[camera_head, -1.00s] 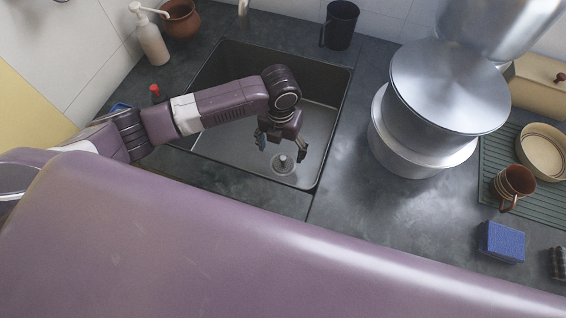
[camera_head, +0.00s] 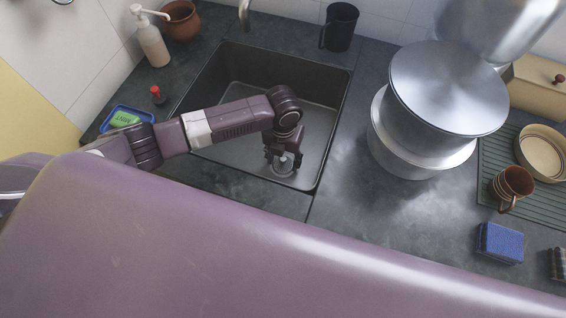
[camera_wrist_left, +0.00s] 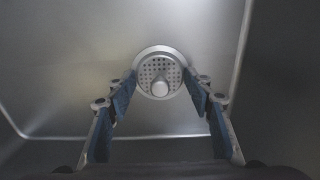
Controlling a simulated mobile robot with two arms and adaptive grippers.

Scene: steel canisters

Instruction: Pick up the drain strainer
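The drain strainer (camera_wrist_left: 160,76) is a round metal disc with holes and a knob in its middle. It sits in the drain on the sink floor. In the head view the strainer (camera_head: 282,168) is partly hidden by my left gripper (camera_head: 284,159). In the left wrist view my left gripper (camera_wrist_left: 162,95) is open, with its blue-padded fingers apart on either side of the strainer's knob. Nothing is between the pads that I can see being held. Whether the fingertips touch the strainer cannot be told. My right gripper is not in view.
The dark sink (camera_head: 325,88) has raised walls around the gripper. Large steel canisters (camera_head: 448,88) stand on the counter to its right. A soap bottle (camera_head: 152,42), a red-capped item (camera_head: 157,95) and a blue tray with a green sponge (camera_head: 122,119) are at left.

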